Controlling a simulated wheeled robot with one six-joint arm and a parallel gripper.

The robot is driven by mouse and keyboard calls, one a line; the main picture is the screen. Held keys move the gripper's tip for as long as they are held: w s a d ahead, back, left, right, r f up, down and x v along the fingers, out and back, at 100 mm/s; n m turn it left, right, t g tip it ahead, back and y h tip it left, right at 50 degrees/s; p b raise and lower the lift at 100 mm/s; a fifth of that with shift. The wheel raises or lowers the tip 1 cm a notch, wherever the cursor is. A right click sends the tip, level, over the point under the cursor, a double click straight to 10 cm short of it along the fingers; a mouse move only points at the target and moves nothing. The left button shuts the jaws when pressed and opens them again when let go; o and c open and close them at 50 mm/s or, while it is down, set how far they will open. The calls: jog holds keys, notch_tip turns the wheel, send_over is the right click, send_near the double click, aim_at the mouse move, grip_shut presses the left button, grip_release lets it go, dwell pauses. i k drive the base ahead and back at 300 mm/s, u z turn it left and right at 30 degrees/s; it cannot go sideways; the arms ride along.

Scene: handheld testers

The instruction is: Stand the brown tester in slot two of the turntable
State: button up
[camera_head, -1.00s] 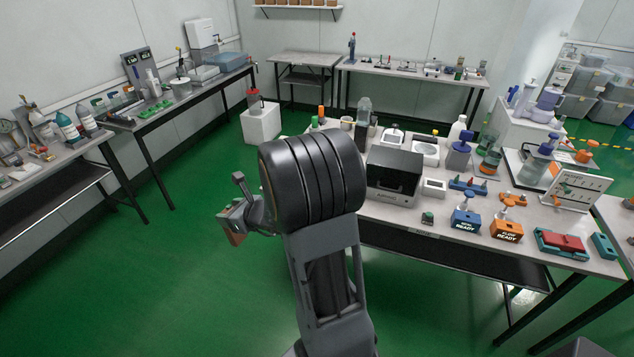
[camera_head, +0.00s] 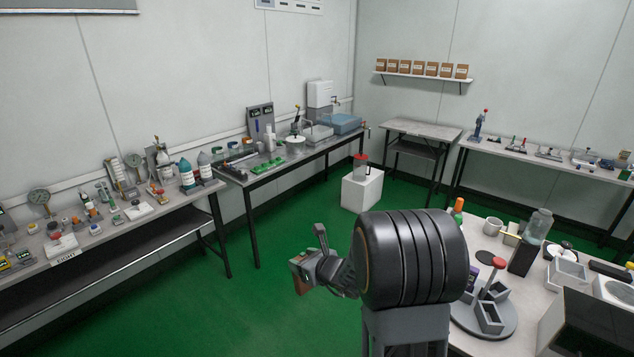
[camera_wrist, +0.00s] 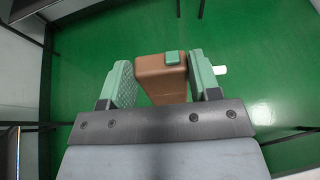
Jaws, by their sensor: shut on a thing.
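The brown tester (camera_wrist: 160,70) is a brown block with a small green piece on its top, seen between the two green pads in the wrist view. My gripper (camera_wrist: 162,80) is shut on it and holds it in the air above the green floor. In the head view the tester (camera_head: 300,277) shows at the end of my gripper (camera_head: 309,266), left of my dark wrist. The turntable (camera_head: 508,328) is a grey disc on the right-hand table, with several open grey holders and a red-topped post. My arm hides its left part. I cannot read any slot numbers.
A long bench (camera_head: 130,222) with bottles and gauges runs along the left wall. A white plinth (camera_head: 362,192) stands on the floor at the back. Open green floor lies between.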

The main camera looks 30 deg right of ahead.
aim_at(486, 320)
jog(key=i, duration=3.15)
jog(key=z, duration=4.25)
jog(key=i, duration=1)
jog(key=z, duration=0.05)
